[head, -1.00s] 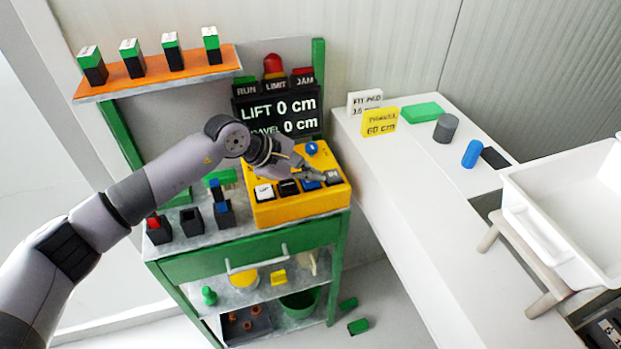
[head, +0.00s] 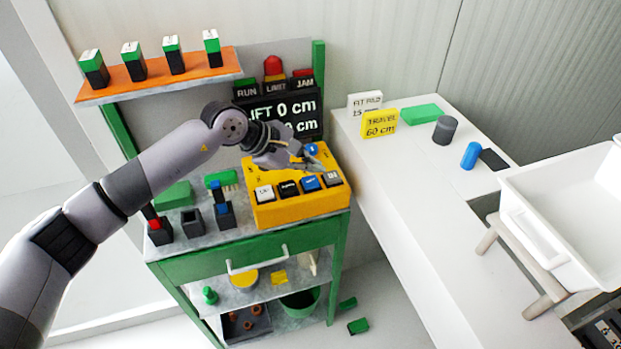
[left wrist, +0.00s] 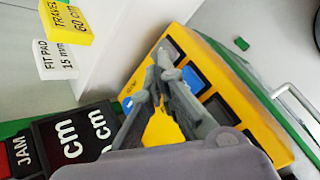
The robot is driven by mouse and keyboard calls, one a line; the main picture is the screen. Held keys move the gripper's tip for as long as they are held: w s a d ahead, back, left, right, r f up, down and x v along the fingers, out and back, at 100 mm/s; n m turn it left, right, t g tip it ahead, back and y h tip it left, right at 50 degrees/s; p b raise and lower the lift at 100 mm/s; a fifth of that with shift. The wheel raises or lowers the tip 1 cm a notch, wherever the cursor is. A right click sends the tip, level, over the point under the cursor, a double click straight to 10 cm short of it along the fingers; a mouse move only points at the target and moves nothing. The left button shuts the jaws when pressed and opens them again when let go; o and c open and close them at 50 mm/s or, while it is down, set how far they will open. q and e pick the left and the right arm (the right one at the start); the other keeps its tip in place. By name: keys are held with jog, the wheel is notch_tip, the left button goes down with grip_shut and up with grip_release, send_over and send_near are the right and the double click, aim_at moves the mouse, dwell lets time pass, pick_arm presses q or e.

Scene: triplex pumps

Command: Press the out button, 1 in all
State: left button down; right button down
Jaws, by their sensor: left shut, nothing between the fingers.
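The yellow button box (head: 290,210) stands on the green bench. Its front row holds a white button (head: 264,193), a black button (head: 288,188), a blue button (head: 311,183) and a grey button (head: 333,178). The grey one seems to read IN; the other labels are too small to read surely, so I cannot tell which is out. My left gripper (head: 316,163) is shut and empty, its tips just behind the blue and grey buttons. In the left wrist view the shut fingers (left wrist: 160,62) appear beside the grey button (left wrist: 170,49); contact is not visible.
A round blue knob (head: 311,149) sits behind the buttons. The display (head: 290,108) reads 0 cm on its lines, partly covered by my arm. Small black holders (head: 192,221) stand left of the box. A white counter (head: 400,195) lies to the right.

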aim_at(310, 183)
pick_arm(q)
jog(key=shift+r+p, duration=0.45)
jog(key=shift+r, duration=1.35)
jog(key=shift+a+f, duration=0.1)
